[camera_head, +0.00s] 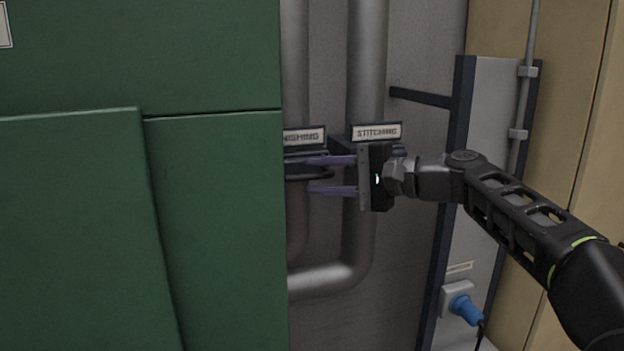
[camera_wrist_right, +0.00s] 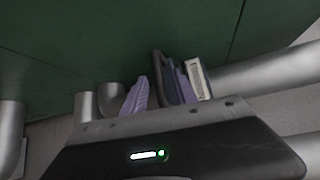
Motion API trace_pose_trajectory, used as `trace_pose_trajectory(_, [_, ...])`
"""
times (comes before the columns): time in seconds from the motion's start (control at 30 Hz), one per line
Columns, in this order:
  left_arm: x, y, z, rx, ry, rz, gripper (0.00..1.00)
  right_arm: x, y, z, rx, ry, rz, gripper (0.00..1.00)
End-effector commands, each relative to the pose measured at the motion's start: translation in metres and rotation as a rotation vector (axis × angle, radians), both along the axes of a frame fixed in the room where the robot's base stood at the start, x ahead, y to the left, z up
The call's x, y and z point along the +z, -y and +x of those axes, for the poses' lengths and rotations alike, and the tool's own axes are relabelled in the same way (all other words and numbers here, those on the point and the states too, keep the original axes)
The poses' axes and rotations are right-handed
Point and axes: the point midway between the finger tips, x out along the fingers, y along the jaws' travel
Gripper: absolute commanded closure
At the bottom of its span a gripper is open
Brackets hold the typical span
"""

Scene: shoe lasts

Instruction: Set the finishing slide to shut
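The finishing slide (camera_head: 318,174) is a dark plate with a rounded loop handle, under a white label that is partly cut off by the green cabinet and reads "...NISHING". My right gripper (camera_head: 310,175) reaches in from the right, its two purple fingers one above the other, with the dark loop at a height between them. In the right wrist view the dark loop (camera_wrist_right: 165,72) stands between the fingers of my right gripper (camera_wrist_right: 160,92), close to the right finger and with a gap to the left one. Contact cannot be told. My left gripper is out of view.
A green cabinet (camera_head: 215,220) fills the left and hides part of the finishing pipe. The "STITCHING" label (camera_head: 376,132) marks the neighbouring grey pipe (camera_head: 367,60), close behind my gripper. A blue plug (camera_head: 465,308) sits in a socket at lower right.

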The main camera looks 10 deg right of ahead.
Motion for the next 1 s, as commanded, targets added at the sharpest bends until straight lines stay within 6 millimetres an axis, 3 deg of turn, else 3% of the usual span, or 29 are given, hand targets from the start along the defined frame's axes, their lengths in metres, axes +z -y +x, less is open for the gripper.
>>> trace_pose_trajectory(0.2, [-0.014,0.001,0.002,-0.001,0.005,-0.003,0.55,0.003,0.029,-0.024,-0.004,0.003,-0.001,0.66])
trace_pose_trajectory(0.4, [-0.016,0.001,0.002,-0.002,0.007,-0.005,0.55,0.008,0.042,-0.036,-0.001,0.001,0.001,0.66])
trace_pose_trajectory(0.87, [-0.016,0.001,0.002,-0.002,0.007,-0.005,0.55,0.009,0.042,-0.037,0.000,0.003,-0.001,0.66])
trace_pose_trajectory(1.0, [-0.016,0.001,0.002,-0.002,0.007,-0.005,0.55,0.010,0.051,-0.027,-0.050,0.034,-0.025,0.66])
